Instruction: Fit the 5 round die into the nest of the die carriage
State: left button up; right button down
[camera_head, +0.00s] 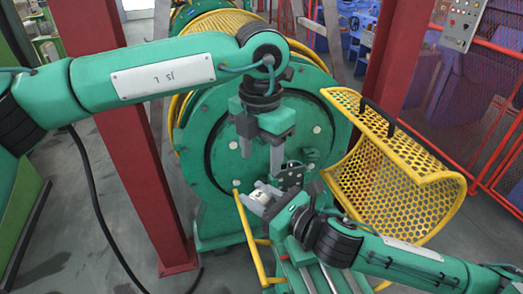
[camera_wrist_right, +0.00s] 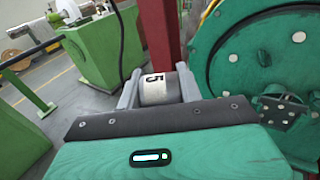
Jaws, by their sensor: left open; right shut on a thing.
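The 5 round die is a grey, short cylinder with a pale label marked 5 (camera_wrist_right: 156,93). My right gripper (camera_wrist_right: 155,84) is shut on it, one finger on each side. In the head view the die (camera_head: 261,194) is held in my right gripper (camera_head: 257,200), low in front of the big green disc. A dark plate with holes, seemingly the die carriage (camera_head: 292,174), stands just right of and behind the die; it also shows in the wrist view (camera_wrist_right: 284,110). I cannot make out its nest. My left gripper (camera_head: 261,154) is open, fingers pointing down, above the die.
The green disc (camera_head: 225,165) stands behind both grippers. A yellow perforated guard (camera_head: 400,185) hangs open on the right. A red post (camera_head: 148,185) stands left. Grey floor lies free at left.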

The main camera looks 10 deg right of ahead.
aim_at(261, 193)
pick_arm(q)
notch_tip(261, 193, down, 12)
jog(key=shift+r, duration=0.15)
dwell(0.3)
jog(key=c, duration=1)
jog(key=shift+r, duration=0.1)
jog(key=shift+c, duration=0.6)
pick_arm(e)
jog(key=c, duration=0.8)
grip_release()
jog(key=shift+c, duration=0.2)
